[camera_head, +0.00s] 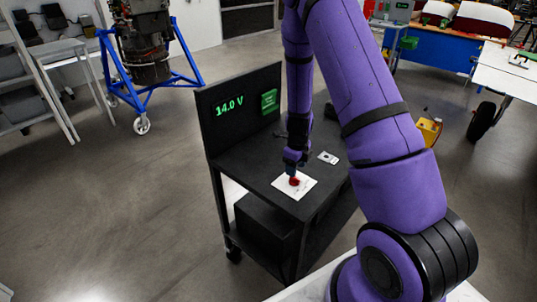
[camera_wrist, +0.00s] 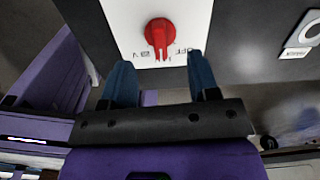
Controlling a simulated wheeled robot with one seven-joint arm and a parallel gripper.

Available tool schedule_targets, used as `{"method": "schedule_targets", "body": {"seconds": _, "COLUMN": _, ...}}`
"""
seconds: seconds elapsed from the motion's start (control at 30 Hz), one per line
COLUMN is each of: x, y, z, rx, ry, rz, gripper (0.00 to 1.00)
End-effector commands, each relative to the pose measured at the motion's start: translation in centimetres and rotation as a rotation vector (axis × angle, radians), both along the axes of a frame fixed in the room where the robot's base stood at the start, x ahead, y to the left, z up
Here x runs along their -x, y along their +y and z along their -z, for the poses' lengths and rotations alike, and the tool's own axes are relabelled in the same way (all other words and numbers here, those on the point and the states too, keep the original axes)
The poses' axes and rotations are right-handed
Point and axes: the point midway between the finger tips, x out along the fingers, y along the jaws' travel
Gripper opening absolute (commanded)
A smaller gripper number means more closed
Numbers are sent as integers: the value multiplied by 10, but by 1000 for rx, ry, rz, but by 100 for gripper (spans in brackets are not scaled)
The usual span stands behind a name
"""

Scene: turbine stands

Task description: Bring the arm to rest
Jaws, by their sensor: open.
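My purple arm (camera_head: 365,95) reaches down over a black cart (camera_head: 262,170). My gripper (camera_head: 292,172) is just above a white plate (camera_head: 306,189) with a red knob (camera_head: 294,181) on the cart top. In the wrist view my gripper (camera_wrist: 163,82) is open, with two dark blue fingers apart and nothing between them. The red knob (camera_wrist: 160,33) lies just beyond the fingertips on the white plate (camera_wrist: 120,15). Lettering reading "OFF" and "V" shows beside the knob. I cannot tell whether a finger touches the plate.
The cart's upright panel shows a green "14.0 V" display (camera_head: 229,105) and a green box (camera_head: 270,101). A small light plate (camera_head: 328,158) lies behind the knob. A blue stand (camera_head: 150,85) holds an engine at the back left. Open floor lies left of the cart.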

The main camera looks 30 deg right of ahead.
Motion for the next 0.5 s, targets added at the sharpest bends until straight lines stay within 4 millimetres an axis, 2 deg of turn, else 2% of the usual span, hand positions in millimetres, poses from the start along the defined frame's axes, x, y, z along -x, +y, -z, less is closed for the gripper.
{"method": "schedule_targets", "body": {"seconds": 0.17, "x": 0, "y": 0, "z": 0, "rx": 0, "ry": -1, "rz": -2, "gripper": 55}}
{"method": "schedule_targets", "body": {"seconds": 0.27, "x": -2, "y": 3, "z": -9, "rx": -5, "ry": -10, "rz": -32, "gripper": 55}}
{"method": "schedule_targets", "body": {"seconds": 0.37, "x": -4, "y": 11, "z": -31, "rx": -19, "ry": -33, "rz": -117, "gripper": 55}}
{"method": "schedule_targets", "body": {"seconds": 0.5, "x": -6, "y": 28, "z": -79, "rx": -40, "ry": -85, "rz": -316, "gripper": 55}}
